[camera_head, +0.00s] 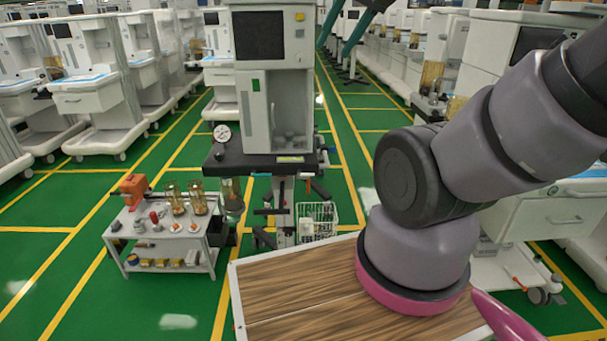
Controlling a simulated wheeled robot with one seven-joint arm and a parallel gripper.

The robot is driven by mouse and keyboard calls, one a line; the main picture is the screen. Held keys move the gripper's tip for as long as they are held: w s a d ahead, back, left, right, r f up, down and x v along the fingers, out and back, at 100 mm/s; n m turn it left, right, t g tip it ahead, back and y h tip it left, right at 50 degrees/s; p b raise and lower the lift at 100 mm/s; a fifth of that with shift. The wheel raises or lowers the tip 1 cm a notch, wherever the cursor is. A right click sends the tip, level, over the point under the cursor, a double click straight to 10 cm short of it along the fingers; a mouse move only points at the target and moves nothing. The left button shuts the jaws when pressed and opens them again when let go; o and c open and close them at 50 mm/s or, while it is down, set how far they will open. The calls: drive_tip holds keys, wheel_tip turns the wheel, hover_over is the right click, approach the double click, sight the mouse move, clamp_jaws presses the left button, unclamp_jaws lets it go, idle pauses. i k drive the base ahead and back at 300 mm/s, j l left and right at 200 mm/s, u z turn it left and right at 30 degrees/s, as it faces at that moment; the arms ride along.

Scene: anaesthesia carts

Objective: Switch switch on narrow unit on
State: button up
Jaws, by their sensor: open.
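A narrow unit (253,110) stands upright ahead of me, near the centre of the picture. It has a pale body with a dark screen (258,35) at the top and rests on a dark shelf on a pedestal. A small green rectangle (256,85) shows on its front below the screen; I cannot tell whether it is the switch or how it is set. My gripper is not in view.
A small white cart (165,250) with bottles and parts stands left of the unit. A round gauge (222,133) sits at the shelf's left end. A white wire basket (318,220) is below the shelf. Rows of anaesthesia carts (95,100) line both sides; green floor (60,205) lies between.

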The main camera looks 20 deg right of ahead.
sight(255, 82)
drive_tip(key=l+u, duration=0.25)
drive_tip(key=l, duration=0.9)
drive_tip(key=l+u, duration=0.2)
drive_tip(key=l, duration=0.95)
drive_tip(key=i+j+u, duration=0.1)
drive_tip(key=u, duration=0.15)
drive_tip(key=i+u, duration=0.25)
drive_tip(key=i, duration=0.05)
